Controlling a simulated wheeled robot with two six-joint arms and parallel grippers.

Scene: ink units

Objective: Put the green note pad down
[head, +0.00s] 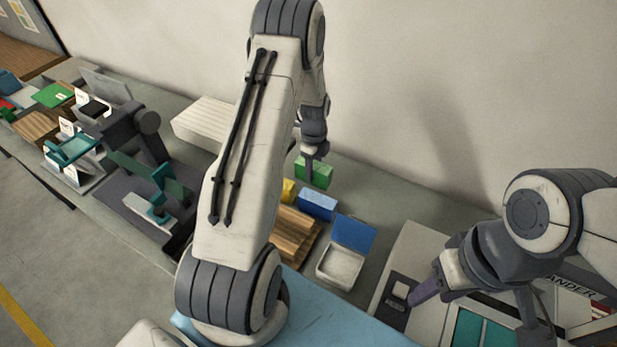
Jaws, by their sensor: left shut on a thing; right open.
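My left gripper (309,163) reaches to the back of the bench near the wall and is shut on the green note pad (320,176). The pad looks like a small green block and is partly hidden behind the gripper. I cannot tell whether it touches the bench top. My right gripper (432,291) is open and empty over the grey machine at the lower right.
A blue block (317,204) and a partly hidden yellow block (288,190) are in front of the pad. Near them are a wooden slatted piece (294,235) and an open white box (341,266) with a blue lid. A pale slab (204,123) lies left.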

